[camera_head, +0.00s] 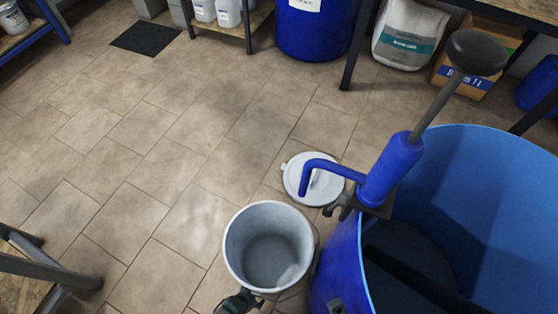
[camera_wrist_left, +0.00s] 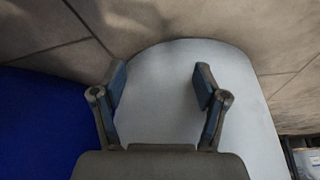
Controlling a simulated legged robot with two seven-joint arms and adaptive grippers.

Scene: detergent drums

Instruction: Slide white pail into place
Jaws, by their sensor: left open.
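The white pail (camera_head: 268,248), open and empty-looking, stands upright on the floor beside the blue drum (camera_head: 335,270). My left gripper (camera_head: 240,300) is at the pail's near side, low in the head view. In the left wrist view the open fingers (camera_wrist_left: 160,78) face the pail's pale wall (camera_wrist_left: 165,110), with nothing seen clamped between them. Whether they touch it I cannot tell. A blue hand pump (camera_head: 390,170) is fixed at the drum's rim. Its spout (camera_head: 318,168) overhangs a white lid (camera_head: 296,170) in the picture. My right gripper is not in view.
A second blue drum (camera_head: 312,30), a white sack (camera_head: 410,35) and a cardboard box (camera_head: 475,75) stand at the back. A bench leg (camera_head: 60,280) is at the lower left. A dark mat (camera_head: 146,38) lies far left. The tiled floor left of the pail is clear.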

